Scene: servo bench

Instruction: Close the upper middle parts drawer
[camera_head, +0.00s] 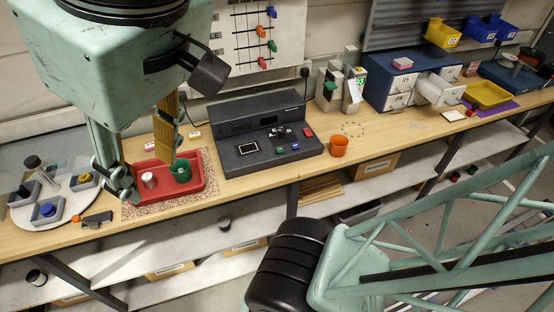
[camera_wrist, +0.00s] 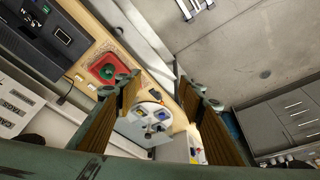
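The parts drawer cabinet (camera_head: 391,64) is a blue box with white-fronted drawers at the right rear of the bench in the head view. One white drawer (camera_head: 441,91), in the upper middle, is pulled out toward the front. The other drawer fronts in view look flush. My gripper (camera_head: 150,172) is over the left part of the bench, near the red tray and far from the cabinet. In the wrist view my gripper (camera_wrist: 163,90) has its brown fingers spread apart with nothing between them. The cabinet is not clearly visible in the wrist view.
A red tray (camera_head: 203,192) holds a green cup and a can. A dark console (camera_head: 270,150) stands mid-bench, with an orange cup (camera_head: 338,147) beside it. A yellow tray (camera_head: 490,96) lies right of the open drawer. The bench front before the cabinet is mostly clear.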

